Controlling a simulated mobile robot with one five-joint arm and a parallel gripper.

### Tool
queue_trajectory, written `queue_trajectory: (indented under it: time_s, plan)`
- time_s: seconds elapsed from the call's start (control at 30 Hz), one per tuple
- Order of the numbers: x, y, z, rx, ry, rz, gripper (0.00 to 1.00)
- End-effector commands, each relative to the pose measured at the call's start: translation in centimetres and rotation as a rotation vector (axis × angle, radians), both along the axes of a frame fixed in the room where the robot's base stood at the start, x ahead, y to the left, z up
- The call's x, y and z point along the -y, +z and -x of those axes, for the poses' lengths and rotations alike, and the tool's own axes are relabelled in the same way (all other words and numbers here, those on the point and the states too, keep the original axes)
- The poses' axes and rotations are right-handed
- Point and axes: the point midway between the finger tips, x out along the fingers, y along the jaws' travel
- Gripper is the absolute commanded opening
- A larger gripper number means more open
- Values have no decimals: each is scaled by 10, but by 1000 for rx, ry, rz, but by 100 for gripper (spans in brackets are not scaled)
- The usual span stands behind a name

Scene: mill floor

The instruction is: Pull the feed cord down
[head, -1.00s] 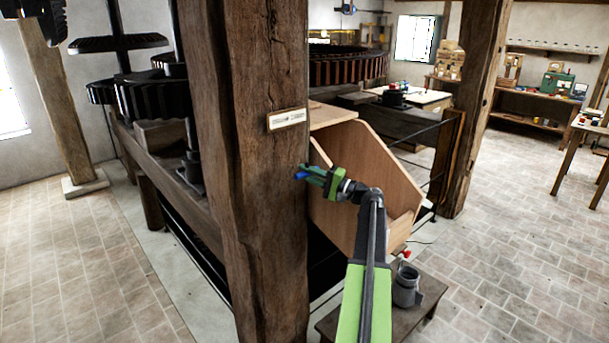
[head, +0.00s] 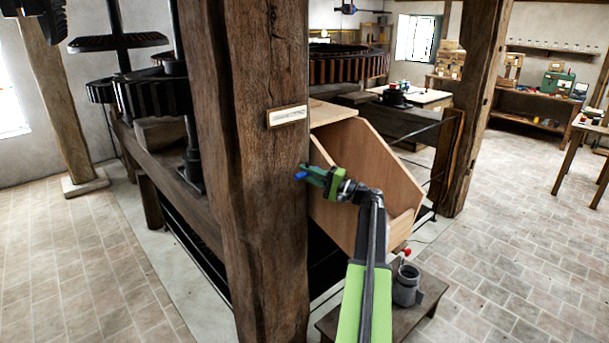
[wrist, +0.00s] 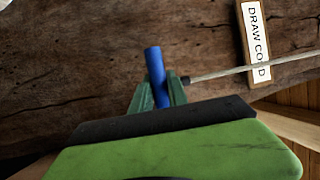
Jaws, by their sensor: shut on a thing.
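The feed cord (wrist: 222,73) is a thin pale line in the wrist view. My gripper (wrist: 158,93) is shut on the blue handle, with a green finger on each side. In the head view my gripper (head: 316,177) is beside the right face of the thick wooden post (head: 262,220), below the plate (head: 287,116). The handle's blue end (head: 301,176) shows at the fingertips. The cord itself is too thin to make out there.
A wooden chute or bin (head: 375,165) stands just behind my gripper. A low stool (head: 430,290) with a grey mug (head: 407,285) is below my arm, to the right. Dark gears (head: 150,97) stand left of the post. The tiled floor at right is open.

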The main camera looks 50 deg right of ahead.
Motion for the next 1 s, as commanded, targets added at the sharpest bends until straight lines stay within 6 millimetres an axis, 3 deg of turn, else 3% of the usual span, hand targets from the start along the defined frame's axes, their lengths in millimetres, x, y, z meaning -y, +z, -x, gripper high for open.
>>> queue_trajectory:
  time_s: [0.03, 0.13, 0.43, 0.47, 0.6, 1.0]
  plan:
    - [0, -16, 0, -1, -1, 0, 0]
    - [0, -29, 0, -1, -1, 0, 0]
    - [0, -27, 0, -1, -1, 0, 0]
    - [0, -27, 0, -1, -1, 0, 21]
    - [0, -27, 0, -1, 0, 0, 39]
    - [2, -28, 4, -1, -1, 0, 41]
